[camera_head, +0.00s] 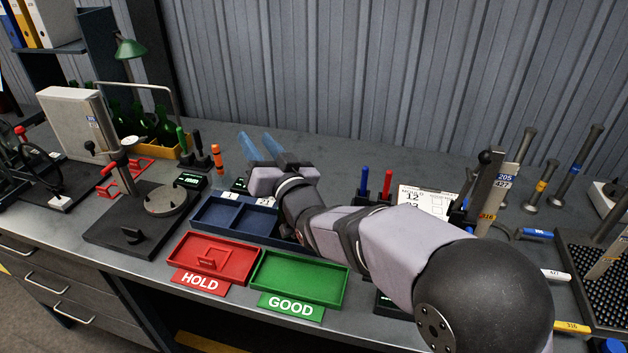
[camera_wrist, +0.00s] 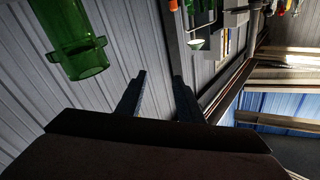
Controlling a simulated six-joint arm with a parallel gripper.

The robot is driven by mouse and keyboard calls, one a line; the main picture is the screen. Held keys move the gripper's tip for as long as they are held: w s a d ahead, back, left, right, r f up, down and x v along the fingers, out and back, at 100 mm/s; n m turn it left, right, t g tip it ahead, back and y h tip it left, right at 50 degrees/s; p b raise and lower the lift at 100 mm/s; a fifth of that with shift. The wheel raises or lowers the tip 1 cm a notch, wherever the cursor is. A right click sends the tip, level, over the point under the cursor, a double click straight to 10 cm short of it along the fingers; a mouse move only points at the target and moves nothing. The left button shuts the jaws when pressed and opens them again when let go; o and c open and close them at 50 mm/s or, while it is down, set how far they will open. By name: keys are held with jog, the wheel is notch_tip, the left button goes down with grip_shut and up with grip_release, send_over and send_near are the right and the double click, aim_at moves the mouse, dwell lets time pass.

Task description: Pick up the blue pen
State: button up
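The blue pen (camera_head: 364,181) stands upright in a dark holder on the bench, right of centre in the head view, with a red pen (camera_head: 387,184) just to its right. My gripper (camera_head: 259,142) is well to the left of the blue pen, above the back part of the bench and beyond the blue tray. Its two fingers are apart with nothing between them. The wrist view also shows the open, empty fingers of my gripper (camera_wrist: 157,88). The blue pen does not show in the wrist view.
A blue compartment tray (camera_head: 205,212), a red HOLD tray (camera_head: 238,276) and a green GOOD tray (camera_head: 300,293) lie at the front. My arm passes close to the pens. A white number card (camera_head: 428,201) is right of them. An orange pen (camera_head: 217,157) stands left of my gripper.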

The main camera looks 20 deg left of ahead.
jog(key=w+d+f+t+h, duration=0.2)
jog(key=w+d+h, duration=0.25)
jog(key=d, duration=0.85)
jog(key=m+t+h, duration=0.1)
jog(key=t+h, duration=0.1)
jog(key=h, duration=0.1)
send_over(366, 175)
jog(key=v, duration=0.3)
jog(key=f, duration=0.1)
notch_tip(366, 175, down, 8)
jog(key=shift+r+p, duration=0.1)
jog(key=shift+p, duration=0.45)
jog(key=shift+x, duration=0.9)
jog(key=shift+p+x, duration=1.15)
jog(key=shift+x, duration=1.75)
jog(key=shift+f, duration=0.3)
jog(key=shift+c, duration=0.7)
grip_shut()
